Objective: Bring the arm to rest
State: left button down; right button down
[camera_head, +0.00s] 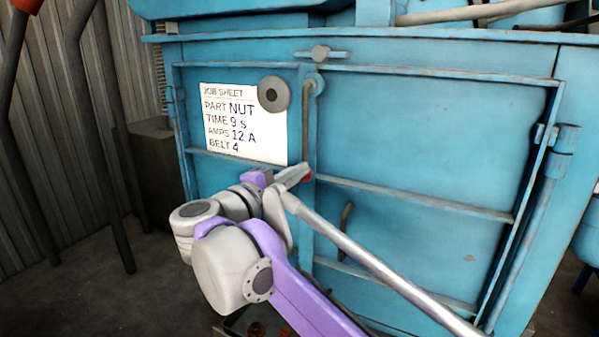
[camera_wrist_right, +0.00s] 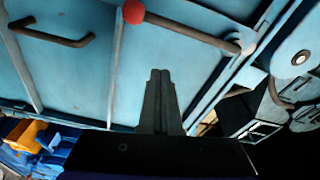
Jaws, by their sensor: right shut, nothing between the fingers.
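My right arm, purple and white, reaches in from the bottom of the head view. My right gripper (camera_head: 293,174) is in front of the blue cabinet door (camera_head: 425,150), near the lever (camera_head: 308,125) with a red knob (camera_head: 306,175), which it partly hides. In the right wrist view the gripper's dark fingers (camera_wrist_right: 160,75) are together and empty. The red knob (camera_wrist_right: 133,11) is beyond the fingertips there, apart from them in the picture. Whether the gripper touches the door cannot be told. My left gripper is not in view.
A job sheet (camera_head: 228,128) reading NUT, 9 s, 12 A, belt 4 is on the cabinet under a round grey disc (camera_head: 273,94). A curved door handle (camera_head: 345,217) is right of the arm. Orange (camera_wrist_right: 27,136) and blue objects show low left in the wrist view.

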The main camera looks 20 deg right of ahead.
jog(key=w+a+f+n+t+y, duration=0.2)
jog(key=a+n+t+y, duration=0.3)
jog(key=n+t+y, duration=0.5)
jog(key=s+a+f+n+g+y, duration=0.4)
jog(key=f+n+y, duration=0.3)
jog(key=f+n, duration=0.4)
jog(key=s+d+f+n+g, duration=0.2)
jog(key=s+f+g, duration=0.1)
jog(key=s+f, duration=0.4)
jog(key=s+d+f+n+g+h, duration=0.1)
jog(key=s+f+g, duration=0.3)
jog(key=s+f, duration=0.4)
jog(key=s+d+f+n+g, duration=0.2)
jog(key=s+f, duration=0.5)
jog(key=f, duration=0.7)
jog(key=shift+s+d+f+n+g+h, duration=0.3)
jog(key=shift+s+d+n+g, duration=0.1)
jog(key=shift+g, duration=0.3)
